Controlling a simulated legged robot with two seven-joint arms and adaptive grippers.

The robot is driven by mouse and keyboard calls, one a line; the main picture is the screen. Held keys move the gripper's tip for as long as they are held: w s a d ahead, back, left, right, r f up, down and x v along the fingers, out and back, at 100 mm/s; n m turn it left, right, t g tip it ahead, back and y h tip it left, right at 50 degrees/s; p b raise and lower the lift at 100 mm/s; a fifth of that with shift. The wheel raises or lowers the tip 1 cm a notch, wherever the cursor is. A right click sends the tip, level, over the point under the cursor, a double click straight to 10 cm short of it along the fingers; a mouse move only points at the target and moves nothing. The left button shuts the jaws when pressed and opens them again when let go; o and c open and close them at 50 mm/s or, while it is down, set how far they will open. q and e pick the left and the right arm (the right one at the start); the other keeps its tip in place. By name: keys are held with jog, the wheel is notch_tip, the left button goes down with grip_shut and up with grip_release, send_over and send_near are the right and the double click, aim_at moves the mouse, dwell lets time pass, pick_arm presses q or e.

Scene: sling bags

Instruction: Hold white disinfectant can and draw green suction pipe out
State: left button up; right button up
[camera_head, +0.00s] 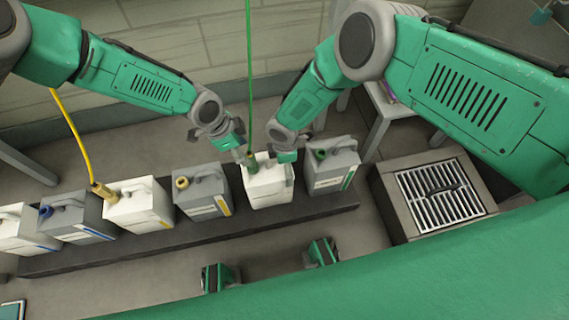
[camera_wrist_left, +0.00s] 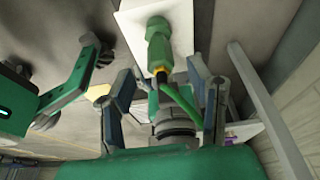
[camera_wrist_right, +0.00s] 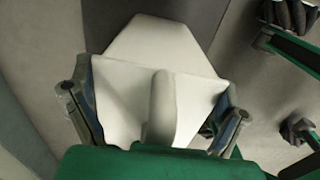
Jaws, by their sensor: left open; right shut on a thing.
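The white disinfectant can (camera_head: 270,190) stands on the dark low platform, second from the right in the row. The green suction pipe (camera_head: 250,75) runs straight up from a green fitting at the can's mouth. My left gripper (camera_head: 242,153) is open beside the fitting. In the left wrist view, its open fingers (camera_wrist_left: 163,88) lie on either side of the pipe, close to the green fitting (camera_wrist_left: 159,47). My right gripper (camera_head: 285,153) is shut on the can's top; the right wrist view shows its fingers on both sides of the white can (camera_wrist_right: 150,60). The pipe's lower end is hidden.
A grey can (camera_head: 332,168) stands close on the right and another grey can (camera_head: 203,190) on the left. A white can (camera_head: 140,207) with a yellow pipe (camera_head: 75,135) is farther left. A grated box (camera_head: 440,195) is at right.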

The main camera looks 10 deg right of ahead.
aim_at(247, 155)
pick_arm(q)
jog(key=shift+x, duration=2.15)
jog(key=shift+c, duration=0.5)
grip_shut()
notch_tip(247, 155, up, 22)
dwell(2.7)
dwell(0.3)
jog(key=shift+r, duration=1.9)
